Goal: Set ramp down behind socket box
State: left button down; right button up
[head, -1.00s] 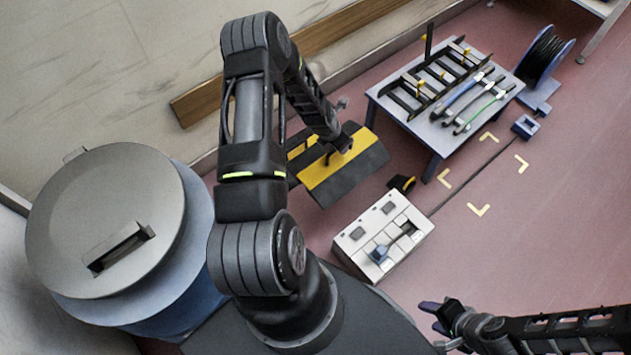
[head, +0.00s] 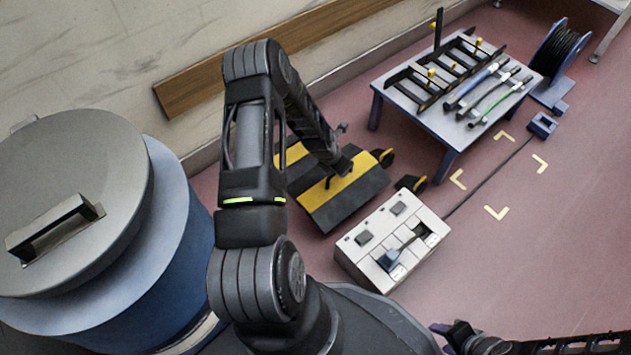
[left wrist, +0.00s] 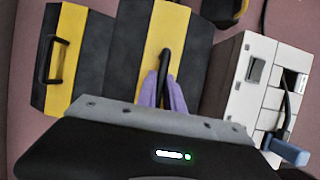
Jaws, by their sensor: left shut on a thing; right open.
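My left gripper (head: 331,180) is shut on the handle of a black ramp (head: 316,213) with a yellow stripe. In the left wrist view, its purple fingers (left wrist: 162,88) close around the black handle, over the ramp's yellow stripe (left wrist: 166,30). The white socket box (head: 365,262) is just to the right of and nearer than the ramp; it also shows in the left wrist view (left wrist: 240,100). I cannot tell whether the ramp touches the floor. My right gripper (head: 442,332) is open at the bottom edge, partly out of frame.
A second black and yellow ramp piece (left wrist: 68,30) lies left of the held one. Two black and yellow end pieces (head: 412,183) (head: 385,157) sit beyond the box. A blue table (head: 400,112) stands behind. A big lidded drum (head: 165,240) is at left. Yellow floor corners (head: 497,212) mark open floor.

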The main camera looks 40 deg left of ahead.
aim_at(340, 179)
pick_arm(q)
jog(key=shift+w, duration=0.1)
notch_tip(340, 179, down, 6)
jog(key=b, duration=0.2)
jog(key=shift+r+b, duration=0.2)
jog(key=shift+b, duration=0.2)
jog(key=shift+f, duration=0.2)
jog(key=shift+f+b, duration=1)
jog(key=shift+f, duration=0.95)
jog(key=shift+r, duration=0.1)
jog(key=c, duration=1.5)
grip_release()
